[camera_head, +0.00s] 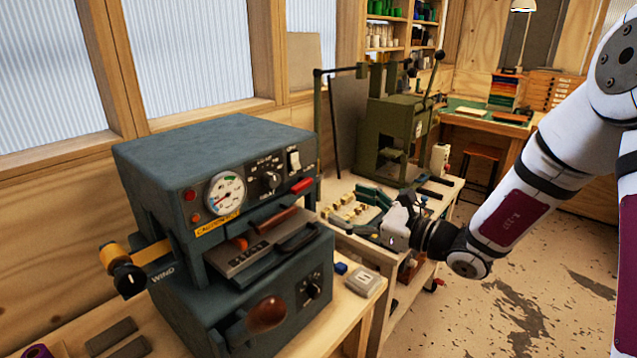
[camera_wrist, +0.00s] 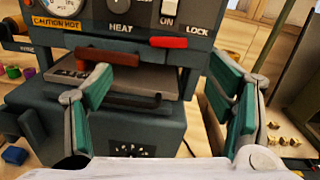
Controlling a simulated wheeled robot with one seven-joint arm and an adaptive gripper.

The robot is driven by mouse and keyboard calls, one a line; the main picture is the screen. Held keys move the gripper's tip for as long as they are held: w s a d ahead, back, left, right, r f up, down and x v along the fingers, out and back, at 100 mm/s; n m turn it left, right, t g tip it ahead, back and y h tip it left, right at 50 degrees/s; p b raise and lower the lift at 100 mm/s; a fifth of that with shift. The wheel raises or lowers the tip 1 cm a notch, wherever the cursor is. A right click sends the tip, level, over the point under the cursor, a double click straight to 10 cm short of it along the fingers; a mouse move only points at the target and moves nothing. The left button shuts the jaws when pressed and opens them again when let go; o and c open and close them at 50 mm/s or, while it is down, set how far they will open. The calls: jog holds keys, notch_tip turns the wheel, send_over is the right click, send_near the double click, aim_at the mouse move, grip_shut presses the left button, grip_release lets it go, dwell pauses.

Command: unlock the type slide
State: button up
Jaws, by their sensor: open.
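The blue-grey foil press (camera_head: 215,140) stands on a bench at the left. The type slide (camera_head: 258,258) is a grey plate with raised letters in its front opening, with a dark handle. It also shows in the wrist view (camera_wrist: 140,83), partly behind a finger. My gripper (camera_head: 393,222) is right of the press. In the wrist view my gripper (camera_wrist: 165,75) is open and empty, its green-padded fingers apart, facing the press front; the lever appears between them.
A brown-handled bar (camera_head: 277,220) sits just above the slide. A wooden-knobbed crank (camera_head: 265,314) juts from the lower front. A grey block (camera_head: 362,281) lies on the bench. A green press (camera_head: 395,125) and brass pieces (camera_head: 347,212) are on a cart behind my gripper.

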aim_at(305, 186)
jog(key=shift+m+t, duration=0.3)
jog(key=x, duration=0.9)
jog(key=w+x, duration=0.1)
jog(key=x, duration=0.3)
jog(key=shift+w+f+p, duration=0.25)
jog(key=shift+p, duration=0.1)
